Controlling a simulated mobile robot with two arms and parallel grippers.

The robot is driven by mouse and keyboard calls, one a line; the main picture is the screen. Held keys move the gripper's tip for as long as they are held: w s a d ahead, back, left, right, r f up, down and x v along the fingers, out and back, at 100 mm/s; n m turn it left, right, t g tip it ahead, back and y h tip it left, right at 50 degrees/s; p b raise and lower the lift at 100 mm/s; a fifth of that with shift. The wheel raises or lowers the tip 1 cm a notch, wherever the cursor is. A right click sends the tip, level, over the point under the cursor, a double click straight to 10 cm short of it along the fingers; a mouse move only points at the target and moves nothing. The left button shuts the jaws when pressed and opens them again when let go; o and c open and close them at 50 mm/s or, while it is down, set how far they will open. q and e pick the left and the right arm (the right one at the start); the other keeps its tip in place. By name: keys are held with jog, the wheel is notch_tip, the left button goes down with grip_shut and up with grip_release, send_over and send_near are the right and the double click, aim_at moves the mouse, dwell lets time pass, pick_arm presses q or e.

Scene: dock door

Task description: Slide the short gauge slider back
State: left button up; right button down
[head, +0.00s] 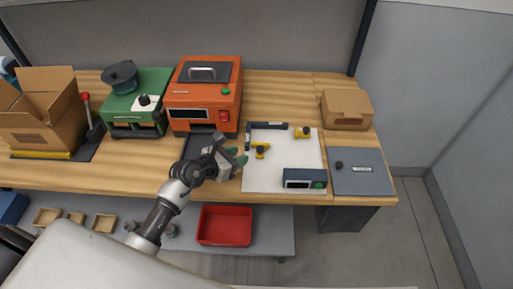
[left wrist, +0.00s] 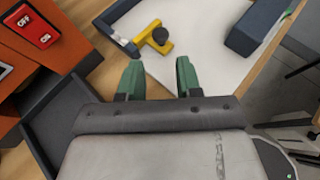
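A white plate (head: 285,172) lies on the bench with a dark blue L-shaped fence (head: 268,126) at its back left corner. Two yellow sliders with black knobs sit on it: one (head: 261,149) near the fence's left leg, one (head: 301,133) at the back right. I cannot tell for sure which is the short gauge's. My left gripper (head: 240,157) has green fingertips and hovers near the plate's left edge, just in front of the nearer slider. In the left wrist view its fingers (left wrist: 158,80) are apart and empty, with that slider (left wrist: 153,43) beyond them. My right gripper is out of view.
An orange machine (head: 203,95) with a dark tray stands left of the plate. A dark blue display box (head: 304,178) sits at the plate's front right, beside a grey panel (head: 358,180). A cardboard box (head: 346,109) stands behind the panel. A red bin (head: 225,225) is on the lower shelf.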

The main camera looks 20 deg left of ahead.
aim_at(260, 148)
pick_arm(q)
jog(key=x, duration=0.8)
jog(key=shift+w+d+f, duration=0.1)
jog(key=shift+w+d, duration=0.05)
jog(key=shift+w, duration=0.05)
grip_shut()
